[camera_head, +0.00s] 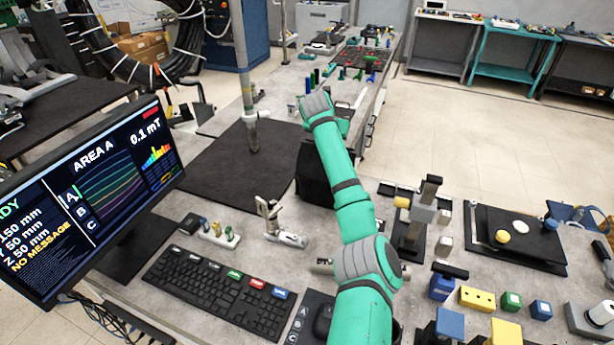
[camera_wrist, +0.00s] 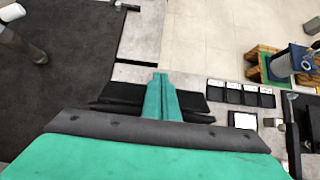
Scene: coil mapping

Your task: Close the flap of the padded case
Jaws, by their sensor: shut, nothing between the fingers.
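The padded case looks to be the black box (camera_head: 312,178) on the bench in the head view, at the edge of the dark mat. My green arm hides its right part. In the wrist view, black panels, likely the case (camera_wrist: 193,101), show on both sides of my gripper (camera_wrist: 159,80). My gripper's green fingers are together and empty, in front of or over the case. I cannot tell whether they touch it, nor how far the flap stands open. In the head view my gripper is hidden behind my own wrist.
A dark mat (camera_head: 225,165) with an upright pole (camera_head: 245,80) lies left of the case. A keyboard (camera_head: 219,290) and a monitor (camera_head: 90,195) stand in front and left. A grey stand (camera_head: 414,225) and small blocks crowd the right side. Bare bench shows around the case.

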